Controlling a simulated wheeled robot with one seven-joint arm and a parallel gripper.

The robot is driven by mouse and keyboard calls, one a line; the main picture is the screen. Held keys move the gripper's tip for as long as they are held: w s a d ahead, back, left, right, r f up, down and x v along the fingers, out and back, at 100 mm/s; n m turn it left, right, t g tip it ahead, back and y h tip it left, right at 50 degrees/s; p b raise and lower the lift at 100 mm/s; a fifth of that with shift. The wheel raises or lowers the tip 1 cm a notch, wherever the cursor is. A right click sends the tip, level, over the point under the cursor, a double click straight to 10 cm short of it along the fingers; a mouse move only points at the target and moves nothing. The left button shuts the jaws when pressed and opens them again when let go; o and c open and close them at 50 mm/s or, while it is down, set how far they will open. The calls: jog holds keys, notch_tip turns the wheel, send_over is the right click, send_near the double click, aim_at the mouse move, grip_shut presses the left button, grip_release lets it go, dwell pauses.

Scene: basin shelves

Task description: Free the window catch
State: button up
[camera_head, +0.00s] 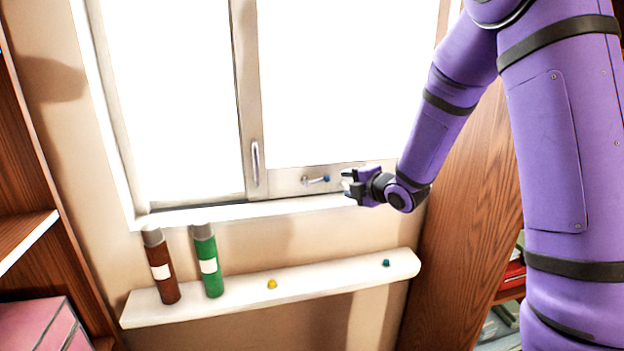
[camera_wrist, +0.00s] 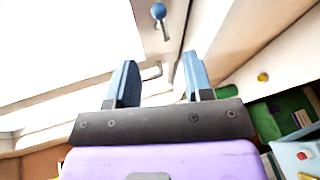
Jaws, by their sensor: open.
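The window catch (camera_head: 314,180) is a small metal lever with a blue knob on the lower frame of the right window pane. In the wrist view the catch (camera_wrist: 163,24) shows at the top, beyond the fingertips. My gripper (camera_head: 347,184) is open and empty, just right of the knob and apart from it. Its two blue-grey fingers (camera_wrist: 159,72) also show in the wrist view, with nothing between them but the frame behind.
A vertical handle (camera_head: 255,163) stands on the window's middle post. Below is a white shelf (camera_head: 335,280) with a brown bottle (camera_head: 161,272), a green bottle (camera_head: 208,267), a yellow knob (camera_head: 272,284) and a teal knob (camera_head: 386,263). Wooden shelving stands on both sides.

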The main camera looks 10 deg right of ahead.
aim_at(321, 181)
jog(key=shift+n+y, duration=0.3)
jog(key=shift+n, duration=0.1)
jog(key=x, duration=1.2)
jog(key=shift+s+a+f, duration=0.1)
jog(key=shift+a+f, duration=0.05)
jog(key=shift+f, duration=0.05)
jog(key=shift+c, duration=0.5)
grip_shut()
